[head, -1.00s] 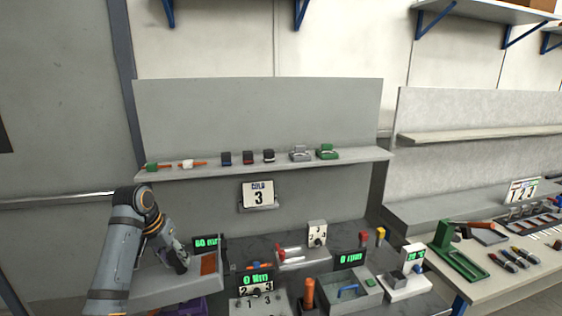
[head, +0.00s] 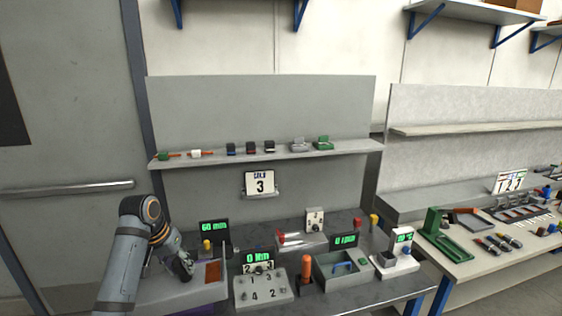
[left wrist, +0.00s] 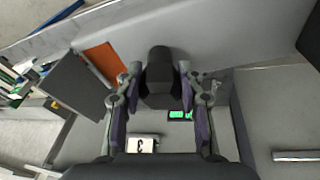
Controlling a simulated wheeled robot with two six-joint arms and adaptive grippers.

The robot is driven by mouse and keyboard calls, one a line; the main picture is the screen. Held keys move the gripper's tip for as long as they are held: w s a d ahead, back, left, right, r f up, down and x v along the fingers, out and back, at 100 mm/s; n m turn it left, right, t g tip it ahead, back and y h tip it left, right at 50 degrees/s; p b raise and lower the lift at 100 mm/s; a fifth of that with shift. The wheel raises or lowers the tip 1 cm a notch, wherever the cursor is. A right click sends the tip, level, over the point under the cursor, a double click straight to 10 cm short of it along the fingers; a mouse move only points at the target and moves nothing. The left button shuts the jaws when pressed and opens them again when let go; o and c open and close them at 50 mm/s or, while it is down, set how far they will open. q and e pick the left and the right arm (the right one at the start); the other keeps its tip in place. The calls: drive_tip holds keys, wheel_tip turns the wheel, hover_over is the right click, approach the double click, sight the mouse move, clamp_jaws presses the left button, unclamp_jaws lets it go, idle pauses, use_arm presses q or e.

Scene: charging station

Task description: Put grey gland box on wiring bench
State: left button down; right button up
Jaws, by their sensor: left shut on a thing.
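My left gripper (head: 183,268) is over the left end of the grey bench with the number displays. In the left wrist view its fingers (left wrist: 160,92) are shut on a dark block (left wrist: 160,72); I cannot tell whether this is the grey gland box. A small grey box-like piece (head: 298,145) sits on the wall shelf, left of a similar green one (head: 323,143). A pale-topped bench (head: 468,266) with tools stands at the right; I see no label naming it as the wiring bench. My right gripper is not in view.
The shelf (head: 225,161) also holds several small coloured parts. The grey bench carries a numbered block (head: 262,290), an orange-handled tool (head: 306,268) and a grey tray (head: 345,270).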

use_arm(q)
drive_tip(key=s+d+f+b, duration=0.3)
drive_tip(key=s+f, duration=0.3)
drive_tip(key=f, duration=0.3)
drive_tip(key=s+d+f+b, duration=0.3)
drive_tip(key=s+d+f, duration=0.2)
drive_tip(key=f, duration=0.4)
drive_tip(key=shift+s+d, duration=0.4)
drive_tip(key=shift+d, duration=0.1)
